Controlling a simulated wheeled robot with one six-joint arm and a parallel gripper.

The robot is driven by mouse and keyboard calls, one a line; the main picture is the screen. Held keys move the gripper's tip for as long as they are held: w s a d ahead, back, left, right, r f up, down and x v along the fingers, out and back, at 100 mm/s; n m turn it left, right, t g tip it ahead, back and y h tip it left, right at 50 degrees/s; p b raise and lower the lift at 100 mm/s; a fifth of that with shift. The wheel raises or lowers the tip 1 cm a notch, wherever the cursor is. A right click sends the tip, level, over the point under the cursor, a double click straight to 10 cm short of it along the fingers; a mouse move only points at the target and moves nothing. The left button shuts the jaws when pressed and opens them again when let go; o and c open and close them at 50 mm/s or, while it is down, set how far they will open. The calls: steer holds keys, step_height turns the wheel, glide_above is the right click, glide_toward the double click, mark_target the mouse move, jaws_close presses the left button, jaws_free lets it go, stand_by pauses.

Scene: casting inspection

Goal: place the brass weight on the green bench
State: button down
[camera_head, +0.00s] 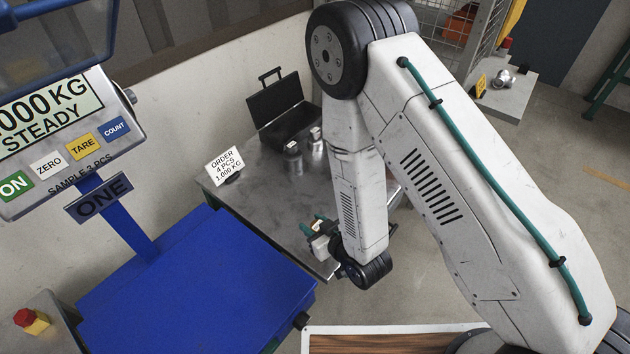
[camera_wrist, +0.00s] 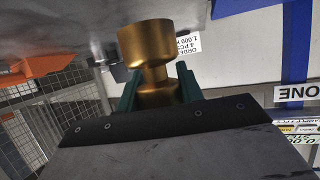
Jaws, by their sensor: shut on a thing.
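The brass weight (camera_wrist: 146,48) is a gold, waisted piece with a wide round head, clear in the wrist view. My gripper (camera_wrist: 157,88) is shut on its narrower part, with a green finger on each side. In the head view my gripper (camera_head: 314,229) hangs over the near edge of the grey metal table; the weight is small and mostly hidden there. A green frame (camera_head: 608,82) shows at the far right edge of the head view. It may be part of the green bench, but its top is cut off.
The metal table (camera_head: 262,195) holds an open black case (camera_head: 278,105), two silver weights (camera_head: 293,160) and an order sign (camera_head: 224,165). A blue scale platform (camera_head: 200,285) stands at left. A grey stand (camera_head: 507,97) and wire cage are at back right. Floor between is clear.

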steer(key=w, duration=0.9)
steer(key=w+d+f, duration=0.1)
steer(key=w, duration=0.4)
steer(key=shift+w+f, duration=0.1)
steer(key=shift+f, duration=1.8)
steer(key=c, duration=0.9)
jaws_free()
steer(key=shift+f, duration=0.1)
